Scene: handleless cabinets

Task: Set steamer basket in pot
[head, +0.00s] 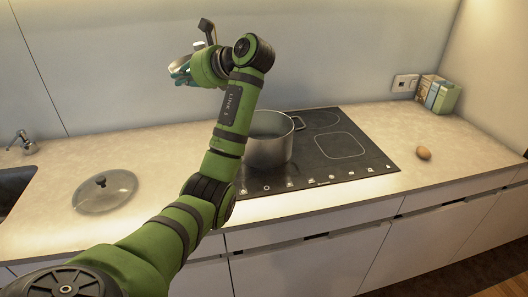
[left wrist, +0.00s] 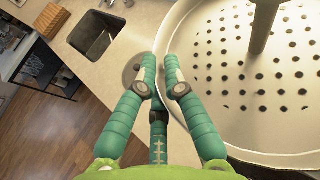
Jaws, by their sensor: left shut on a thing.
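The silver pot (head: 268,150) stands open on the black cooktop, partly hidden behind my left arm. My left gripper (head: 180,69) is raised above the counter, up and to the left of the pot, against the back wall. In the left wrist view, the white steamer basket (left wrist: 240,75), with a perforated floor and a central post, fills the right side. My left gripper (left wrist: 160,60) is shut on its rim, one finger on each side. In the head view the basket is mostly hidden by the gripper and arm. My right gripper is not in view.
A glass lid (head: 106,192) with a dark knob lies on the counter at left, near the sink (head: 14,186) and faucet (head: 24,143). A brown egg-shaped item (head: 424,153) and boxes (head: 440,95) are right of the cooktop (head: 340,150). The counter between lid and pot is clear.

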